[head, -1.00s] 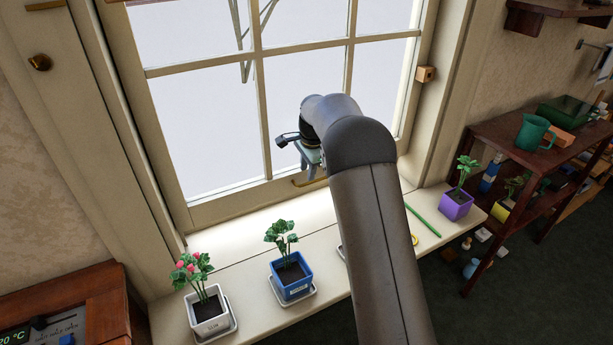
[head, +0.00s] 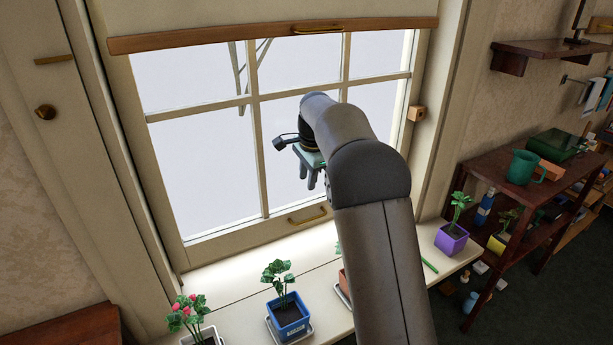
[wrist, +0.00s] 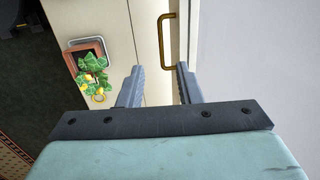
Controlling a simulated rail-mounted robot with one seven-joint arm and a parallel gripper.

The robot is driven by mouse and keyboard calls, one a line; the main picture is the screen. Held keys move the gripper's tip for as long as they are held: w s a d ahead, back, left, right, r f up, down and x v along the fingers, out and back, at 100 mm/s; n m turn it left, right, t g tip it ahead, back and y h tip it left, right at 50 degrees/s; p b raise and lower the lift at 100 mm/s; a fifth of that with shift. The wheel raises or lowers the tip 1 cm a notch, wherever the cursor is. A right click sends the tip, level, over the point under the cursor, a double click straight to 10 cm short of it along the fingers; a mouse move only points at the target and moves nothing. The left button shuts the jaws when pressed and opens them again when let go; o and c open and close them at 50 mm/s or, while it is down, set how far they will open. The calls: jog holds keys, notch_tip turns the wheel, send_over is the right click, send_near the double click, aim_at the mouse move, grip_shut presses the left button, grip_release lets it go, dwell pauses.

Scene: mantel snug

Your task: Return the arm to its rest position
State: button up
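My gripper (head: 309,174) is raised in front of the window (head: 215,150), above the sill. In the wrist view my gripper (wrist: 158,72) shows its two fingers apart with nothing between them. A brass sash handle (wrist: 166,42) is close beyond the fingertips in that view, and the handle also shows in the head view (head: 307,215), below the gripper. I cannot tell how far the fingers are from the handle. My arm hides part of the window and sill.
Potted plants stand along the sill: a white pot (head: 202,338), a blue pot (head: 289,315), a terracotta pot (wrist: 86,54) and a purple pot (head: 451,240). A blind with a wooden bar (head: 200,38) hangs over the window top. A shelf (head: 495,180) stands at the right.

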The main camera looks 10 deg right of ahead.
jog(key=s+r+n+p, duration=0.3)
jog(key=s+r+p, duration=0.15)
jog(key=s, duration=0.45)
jog(key=s+r+n+p, duration=0.35)
jog(key=s+r, duration=0.25)
jog(key=s, duration=0.3)
jog(key=s+d+n+g+p, duration=0.1)
jog(key=s+n+p, duration=0.6)
jog(key=s, duration=1.8)
jog(key=shift+f+n+g+h, duration=0.3)
jog(key=shift+n, duration=0.15)
jog(key=shift+d, duration=0.1)
notch_tip(320, 180, up, 20)
jog(key=d+t+p, duration=0.1)
jog(key=p, duration=1.6)
jog(key=shift+m, duration=0.3)
